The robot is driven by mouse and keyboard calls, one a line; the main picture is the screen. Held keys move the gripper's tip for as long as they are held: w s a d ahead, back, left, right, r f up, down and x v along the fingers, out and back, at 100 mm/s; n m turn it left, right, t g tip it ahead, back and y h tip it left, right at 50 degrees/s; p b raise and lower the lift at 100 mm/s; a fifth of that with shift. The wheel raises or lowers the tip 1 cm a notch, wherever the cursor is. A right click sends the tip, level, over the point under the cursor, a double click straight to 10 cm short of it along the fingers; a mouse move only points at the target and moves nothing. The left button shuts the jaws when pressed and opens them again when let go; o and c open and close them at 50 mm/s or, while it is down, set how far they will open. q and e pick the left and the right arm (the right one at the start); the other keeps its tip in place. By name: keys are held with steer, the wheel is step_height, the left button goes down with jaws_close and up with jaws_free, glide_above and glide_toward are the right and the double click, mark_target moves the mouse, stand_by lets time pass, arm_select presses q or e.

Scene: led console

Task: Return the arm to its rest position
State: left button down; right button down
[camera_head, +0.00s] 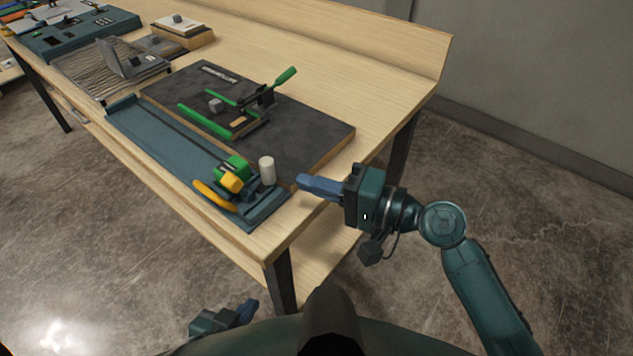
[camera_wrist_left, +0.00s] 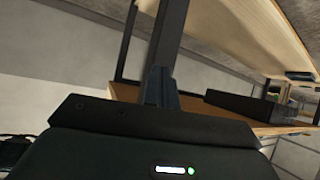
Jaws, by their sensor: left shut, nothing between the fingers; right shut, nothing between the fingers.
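My right gripper (camera_head: 303,182) has blue fingers and is shut and empty. It is off the right front corner of the wooden workbench (camera_head: 405,95), with its fingertips pointing left near the bench edge and the white cylinder. My left gripper (camera_head: 252,306) is low at the bottom of the head view, below and in front of the bench. It is shut and empty. Its fingers also show in the left wrist view (camera_wrist_left: 159,85), with the underside of the bench beyond them. Most of the left arm is hidden.
On the bench are a dark board with a green-handled toggle clamp (camera_head: 262,95), a blue rail plate (camera_head: 165,145) with a green and yellow clamp (camera_head: 230,178), and a white cylinder (camera_head: 267,170). A bench leg (camera_head: 281,285) stands close to my left gripper. The floor at right is clear.

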stand_by(0.3)
steer(key=s+d+f+n+t+h, duration=0.1)
steer(key=s+d+f+t+h, duration=0.1)
steer(key=d+f+h, duration=0.35)
steer(key=s+d+f+t+h, duration=0.2)
steer(key=f, duration=0.7)
steer(key=s+d+f+n+h+p, duration=0.1)
steer(key=s+d+f+n+h, duration=0.3)
steer(key=s+d+f, duration=0.3)
steer(key=shift+s+d+f+n+h, duration=0.3)
steer(key=shift+s+d+h, duration=0.2)
steer(key=shift+d+h, duration=0.2)
